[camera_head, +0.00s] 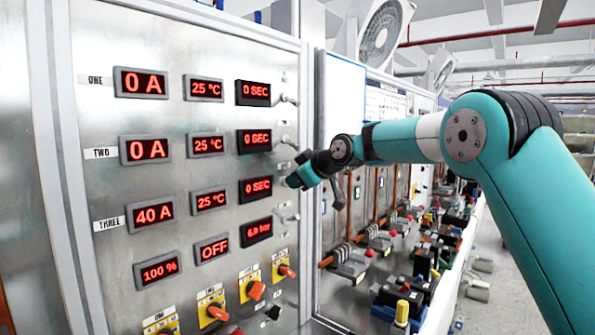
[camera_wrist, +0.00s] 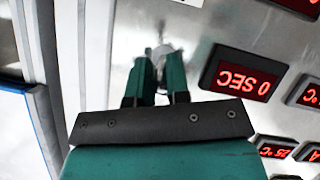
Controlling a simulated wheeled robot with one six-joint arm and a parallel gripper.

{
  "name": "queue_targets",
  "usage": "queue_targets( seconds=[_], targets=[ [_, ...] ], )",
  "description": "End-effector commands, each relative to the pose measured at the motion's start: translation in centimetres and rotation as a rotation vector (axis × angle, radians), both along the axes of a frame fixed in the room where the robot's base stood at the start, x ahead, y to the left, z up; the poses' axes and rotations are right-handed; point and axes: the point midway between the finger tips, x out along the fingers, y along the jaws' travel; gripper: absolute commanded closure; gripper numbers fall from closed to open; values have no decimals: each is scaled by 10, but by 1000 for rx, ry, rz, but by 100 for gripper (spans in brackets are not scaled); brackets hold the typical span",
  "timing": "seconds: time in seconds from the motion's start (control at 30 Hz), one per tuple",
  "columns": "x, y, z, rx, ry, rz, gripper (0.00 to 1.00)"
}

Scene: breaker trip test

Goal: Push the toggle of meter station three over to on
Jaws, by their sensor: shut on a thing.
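The row labelled THREE on the metal panel shows 40 A, 25 °C and a 0 SEC display (camera_head: 255,188). My gripper (camera_head: 292,183) is at the panel, just right of that display, and hides the toggle of station three in the head view. In the wrist view, my gripper (camera_wrist: 160,72) has its two green fingers at the panel, one on each side of the pale metal toggle (camera_wrist: 161,50). The gripper is shut on this toggle. The 0 SEC display (camera_wrist: 236,80) appears upside down beside it. Which way the toggle leans is not clear.
Station one's toggle (camera_head: 289,98) and station two's toggle (camera_head: 289,141) stick out above my gripper. Another toggle (camera_head: 290,217) is just below it. Orange rotary knobs (camera_head: 217,312) line the panel's bottom. A bench with wired devices (camera_head: 405,295) stands at the right.

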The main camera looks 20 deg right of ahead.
Motion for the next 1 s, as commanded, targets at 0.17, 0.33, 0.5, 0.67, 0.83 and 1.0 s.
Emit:
queue_targets(
  seconds=[0.17,0.33,0.5,0.67,0.83,1.0],
  targets=[
    [1,1,4,-19,24,1,100],
    [1,1,3,-24,31,1,100],
    [1,1,3,-24,31,1,100],
    [1,1,3,-24,30,2,72],
    [1,1,2,-24,31,1,58],
    [0,0,2,-24,32,0,58]
  ],
)
